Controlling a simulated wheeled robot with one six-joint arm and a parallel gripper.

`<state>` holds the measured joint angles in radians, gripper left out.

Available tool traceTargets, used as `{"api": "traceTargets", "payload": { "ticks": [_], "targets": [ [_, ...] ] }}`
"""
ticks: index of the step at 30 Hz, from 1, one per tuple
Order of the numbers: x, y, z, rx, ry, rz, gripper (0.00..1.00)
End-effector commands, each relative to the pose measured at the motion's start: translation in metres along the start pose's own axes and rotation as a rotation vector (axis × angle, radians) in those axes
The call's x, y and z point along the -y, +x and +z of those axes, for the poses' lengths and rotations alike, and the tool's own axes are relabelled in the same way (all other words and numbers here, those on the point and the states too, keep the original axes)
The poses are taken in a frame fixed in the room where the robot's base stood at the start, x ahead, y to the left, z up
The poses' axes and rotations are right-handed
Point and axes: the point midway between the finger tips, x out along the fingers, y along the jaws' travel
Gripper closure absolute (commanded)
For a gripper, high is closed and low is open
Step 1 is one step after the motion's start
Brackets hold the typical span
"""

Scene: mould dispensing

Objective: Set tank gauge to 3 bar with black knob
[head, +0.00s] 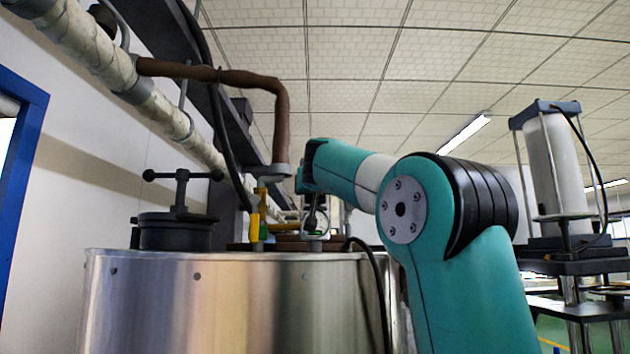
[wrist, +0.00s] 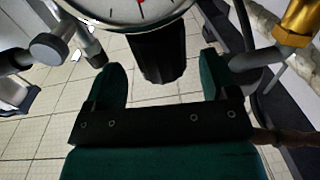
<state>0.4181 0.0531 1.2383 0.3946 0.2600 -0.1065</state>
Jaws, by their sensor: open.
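The tank (head: 235,300) is a large steel cylinder at the lower left of the head view. Its round white gauge (head: 322,226) stands above the lid, partly covered by dark parts. In the wrist view the gauge (wrist: 125,14) is cut by the top edge; a red mark shows, but the reading cannot be made out. The ribbed black knob (wrist: 162,52) lies below the gauge, between the fingers of my gripper (wrist: 160,66). My gripper is open, with a visible gap on each side of the knob. In the head view its fingers are hard to make out.
A brown pipe (head: 282,120) comes down near a yellow-handled valve (head: 256,217). A black clamped hatch (head: 178,228) stands on the lid at left. A brass fitting (wrist: 297,22) and a grey round knob (wrist: 45,48) flank the gauge. A black cable (head: 382,290) hangs down the tank.

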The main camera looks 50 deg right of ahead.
Motion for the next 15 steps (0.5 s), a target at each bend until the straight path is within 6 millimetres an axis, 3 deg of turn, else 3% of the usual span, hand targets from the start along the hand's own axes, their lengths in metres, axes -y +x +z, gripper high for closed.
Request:
{"api": "traceTargets", "payload": {
  "ticks": [6, 15],
  "targets": [
    [0.001, 0.028, -0.003, 0.000, 0.000, 0.000, 0.20],
    [0.002, 0.035, 0.000, -0.001, 0.000, -0.003, 0.20]
  ]
}}
